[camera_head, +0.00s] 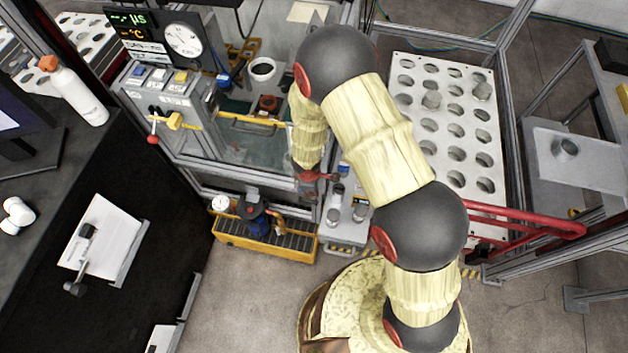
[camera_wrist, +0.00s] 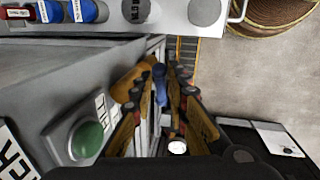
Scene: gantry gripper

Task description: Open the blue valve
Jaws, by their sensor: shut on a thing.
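A blue part, which I take as the blue valve (camera_wrist: 160,84), shows between my fingers in the wrist view. My gripper (camera_wrist: 157,92) has orange-brown fingers with dark and red parts, one on each side of it. The fingers look shut on it, but their contact is partly hidden. In the head view my gripper (camera_head: 308,188) points down at the front frame of the cabinet, mostly covered by the arm. The blue valve cannot be told apart there.
A yellow tray (camera_head: 230,236) with a blue and black device (camera_head: 257,222) stands on the floor below. A white box (camera_head: 345,238) with knobs is close on the right. The sloped panel with a green button (camera_wrist: 87,141) is left of the fingers. A red rail (camera_head: 530,222) is far right.

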